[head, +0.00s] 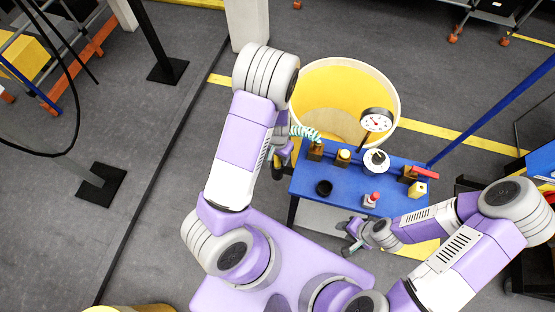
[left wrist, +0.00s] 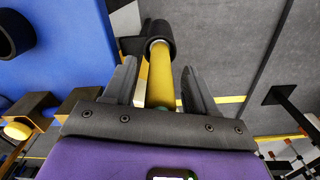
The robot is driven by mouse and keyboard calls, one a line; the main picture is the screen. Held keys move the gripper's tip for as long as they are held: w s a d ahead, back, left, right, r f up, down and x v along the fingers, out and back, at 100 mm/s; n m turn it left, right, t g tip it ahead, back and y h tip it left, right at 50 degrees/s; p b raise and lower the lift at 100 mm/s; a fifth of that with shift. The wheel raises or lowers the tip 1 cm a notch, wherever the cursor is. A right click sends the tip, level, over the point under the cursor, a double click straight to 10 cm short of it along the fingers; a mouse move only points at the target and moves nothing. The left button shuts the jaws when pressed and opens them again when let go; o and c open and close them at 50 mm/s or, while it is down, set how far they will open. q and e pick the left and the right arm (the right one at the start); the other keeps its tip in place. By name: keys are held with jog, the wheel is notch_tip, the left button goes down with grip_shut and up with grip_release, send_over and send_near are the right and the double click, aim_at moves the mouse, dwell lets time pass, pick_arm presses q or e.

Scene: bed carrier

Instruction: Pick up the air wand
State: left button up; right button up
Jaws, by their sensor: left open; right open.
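The air wand is a yellow cylinder (left wrist: 160,78) with a black end, seen between the fingers of my left gripper (left wrist: 160,85) in the left wrist view. The fingers are open, one on each side of it, with a gap showing. In the head view my left gripper (head: 279,166) is at the left edge of the blue table, mostly hidden by my arm. A pale teal coiled hose (head: 304,131) runs beside it to the table. My right gripper (head: 352,236) is open and empty near the table's front edge.
The blue table (head: 340,180) carries a black cup (head: 324,188), a red button (head: 371,200), a pressure gauge (head: 376,122), and a red-handled part (head: 424,173). A large yellow-lined bin (head: 340,85) stands behind it. Open floor lies to the left.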

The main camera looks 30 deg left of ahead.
pick_arm(q)
jog(key=shift+s, duration=0.1)
grip_shut()
jog(key=shift+r, duration=0.1)
